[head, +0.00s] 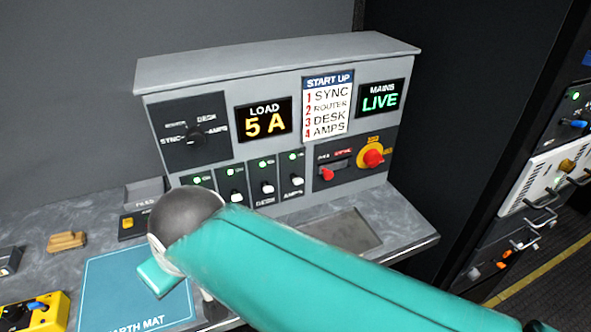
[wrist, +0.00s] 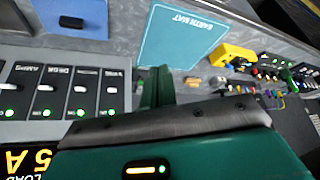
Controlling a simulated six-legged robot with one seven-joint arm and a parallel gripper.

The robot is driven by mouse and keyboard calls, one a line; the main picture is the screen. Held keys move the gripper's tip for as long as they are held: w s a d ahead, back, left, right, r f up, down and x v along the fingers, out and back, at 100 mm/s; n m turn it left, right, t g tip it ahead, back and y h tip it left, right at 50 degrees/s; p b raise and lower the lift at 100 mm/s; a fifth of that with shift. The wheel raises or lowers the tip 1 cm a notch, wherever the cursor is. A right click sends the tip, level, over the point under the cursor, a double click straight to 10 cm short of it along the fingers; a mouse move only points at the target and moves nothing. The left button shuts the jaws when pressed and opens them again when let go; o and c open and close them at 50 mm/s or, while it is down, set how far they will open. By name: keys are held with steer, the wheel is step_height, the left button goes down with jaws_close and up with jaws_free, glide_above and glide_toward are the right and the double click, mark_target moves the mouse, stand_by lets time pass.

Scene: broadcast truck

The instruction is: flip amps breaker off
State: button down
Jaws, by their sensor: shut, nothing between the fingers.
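The amps breaker (head: 292,172) is the rightmost of a row of breakers on the grey console, with a white toggle above its AMPS label and a green light lit. It also shows upside down at the left edge of the wrist view (wrist: 17,100). My gripper (wrist: 156,88) is shut and empty, its teal fingers together beside the row's sync end, apart from the amps breaker. In the head view part of my teal hand shows over the blue earth mat, left of the breakers; the fingertips are not clear there. My arm crosses the foreground.
The load display (head: 264,120) reads 5 A and the mains display (head: 381,98) reads LIVE. The earth mat (head: 105,275) lies on the bench. A yellow box (head: 45,308) stands at front left.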

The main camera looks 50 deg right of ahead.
steer(key=w+d+r+m, duration=0.1)
steer(key=w+d+r, duration=0.1)
steer(key=d, duration=0.3)
steer(key=w+d+r+m, duration=0.1)
steer(key=w+d+r, duration=0.1)
steer(key=d, duration=0.4)
steer(key=s+d+r+m+h, duration=0.1)
steer(key=s+d+r+m, duration=0.1)
steer(key=d, duration=1)
steer(key=s+d+r+m+g+h, duration=0.1)
steer(key=s+d+r+m, duration=0.1)
steer(key=d, duration=1)
steer(key=shift+h, duration=0.3)
steer(key=shift+w, duration=0.1)
glide_above(300, 183)
steer(key=f, duration=0.8)
steer(key=shift+w+d+f, duration=0.2)
steer(key=shift+w+d, duration=0.1)
steer(key=shift+w, duration=0.1)
steer(key=f, duration=0.3)
steer(key=shift+s+a+f, duration=0.2)
steer(key=shift+s+f, duration=0.05)
steer(key=shift+s, duration=0.1)
steer(key=shift+f, duration=0.45)
steer(key=shift+s, duration=0.1)
